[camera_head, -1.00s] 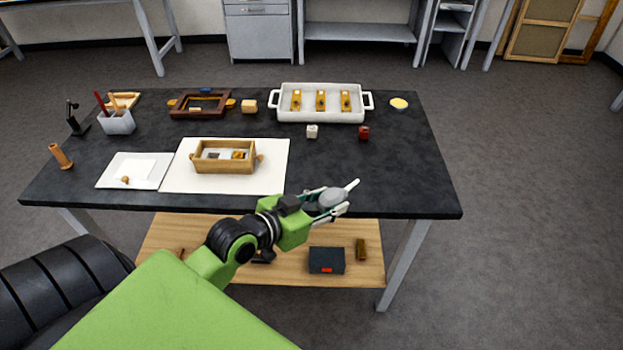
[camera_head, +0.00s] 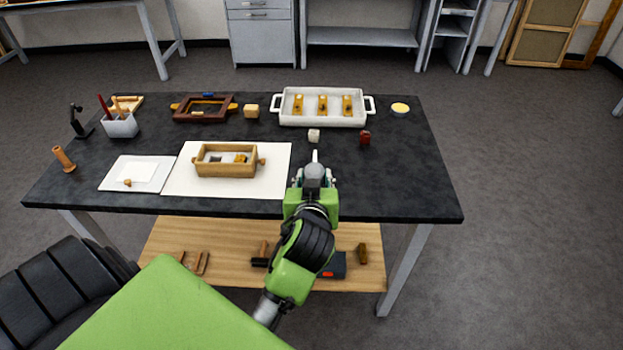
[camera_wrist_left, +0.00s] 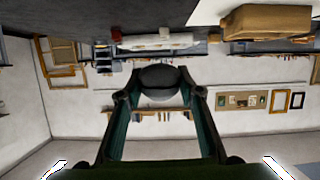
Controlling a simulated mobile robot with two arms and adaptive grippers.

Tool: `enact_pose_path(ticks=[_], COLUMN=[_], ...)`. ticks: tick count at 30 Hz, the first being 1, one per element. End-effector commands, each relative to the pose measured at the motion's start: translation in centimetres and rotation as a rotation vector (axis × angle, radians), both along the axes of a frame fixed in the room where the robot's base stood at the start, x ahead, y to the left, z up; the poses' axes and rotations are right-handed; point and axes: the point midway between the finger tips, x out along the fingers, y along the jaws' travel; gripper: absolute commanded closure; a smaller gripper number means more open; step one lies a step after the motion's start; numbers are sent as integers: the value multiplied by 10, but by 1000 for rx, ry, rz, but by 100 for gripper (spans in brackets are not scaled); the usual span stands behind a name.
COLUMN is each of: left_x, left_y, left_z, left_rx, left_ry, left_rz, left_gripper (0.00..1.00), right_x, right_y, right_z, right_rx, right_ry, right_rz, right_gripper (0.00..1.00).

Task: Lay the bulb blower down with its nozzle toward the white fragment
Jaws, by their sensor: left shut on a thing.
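My left gripper (camera_head: 315,178) is shut on the bulb blower (camera_head: 315,169), a grey bulb with a thin white nozzle. It holds the blower over the front part of the dark table. The nozzle points away from me, toward the small white fragment (camera_head: 314,136) standing beyond it on the table. The blower and the fragment look apart; the height above the table is hard to judge. In the left wrist view the dark bulb (camera_wrist_left: 160,82) sits between the two fingers, its nozzle hidden. My right gripper is not in view.
A red piece (camera_head: 365,138) stands right of the white fragment. A white tray (camera_head: 322,121) with gold pieces is behind. A wooden box (camera_head: 226,170) sits on a white sheet (camera_head: 277,183) to the left. The black table top (camera_head: 400,185) is clear at the front right.

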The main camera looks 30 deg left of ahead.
Motion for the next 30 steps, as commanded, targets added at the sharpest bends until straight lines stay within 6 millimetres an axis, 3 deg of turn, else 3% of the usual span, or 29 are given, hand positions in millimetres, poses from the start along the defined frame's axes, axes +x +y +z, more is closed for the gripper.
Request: enact_pose_path(ticks=[9, 15, 25, 30], left_x=[59, 80, 94, 94], left_y=[45, 60, 70, 70], left_z=[-32, -66, -88, -111], left_rx=[6, 4, 3, 4], left_ry=[3, 2, 1, 3], left_rz=[-3, -2, -2, -4], left_gripper=[91, 91, 91, 91], right_x=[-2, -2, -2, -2], right_y=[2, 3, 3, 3], right_z=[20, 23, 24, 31], right_rx=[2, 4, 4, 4], right_ry=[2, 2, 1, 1], right_rz=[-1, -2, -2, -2], right_gripper=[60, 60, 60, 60])
